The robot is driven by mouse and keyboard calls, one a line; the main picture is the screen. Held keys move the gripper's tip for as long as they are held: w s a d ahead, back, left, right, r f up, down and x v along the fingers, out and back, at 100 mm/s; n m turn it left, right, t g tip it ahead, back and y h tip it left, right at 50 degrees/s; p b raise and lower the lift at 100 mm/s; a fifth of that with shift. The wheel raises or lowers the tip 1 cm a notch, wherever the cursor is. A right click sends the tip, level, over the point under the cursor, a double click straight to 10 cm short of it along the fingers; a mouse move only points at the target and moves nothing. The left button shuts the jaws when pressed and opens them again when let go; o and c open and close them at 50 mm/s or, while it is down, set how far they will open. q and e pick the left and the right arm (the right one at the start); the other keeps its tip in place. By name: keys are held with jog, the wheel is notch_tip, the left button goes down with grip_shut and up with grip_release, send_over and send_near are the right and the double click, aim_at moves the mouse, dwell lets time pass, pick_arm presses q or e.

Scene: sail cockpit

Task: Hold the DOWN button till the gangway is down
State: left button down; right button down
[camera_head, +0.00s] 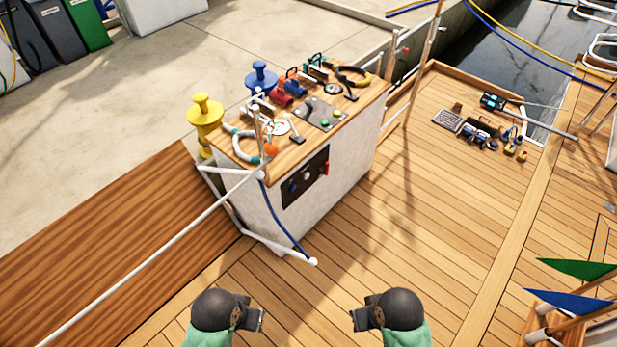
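A white console (345,165) with a wooden top stands in the middle. On its top is a grey plate (315,108) with green buttons (325,121); labels are too small to read, so I cannot tell which one is DOWN. A dark panel (297,188) with a round knob and a red part is on the console's front. A brown planked surface (110,255) with a white rail (150,262) lies at the left; I cannot tell if it is the gangway. My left gripper (258,320) and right gripper (356,319) are at the bottom, apart from the console, their finger gaps unclear.
Tools and fittings crowd the console top, including yellow-handled pliers (352,76) and an orange ball (271,150). A blue line (282,222) hangs down the console's front-left corner. Flags (577,268) stand at lower right. Deck between grippers and console is clear.

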jog(key=shift+w+a+r, duration=0.1)
jog(key=shift+a, duration=0.15)
jog(key=shift+d, duration=0.3)
dwell(0.4)
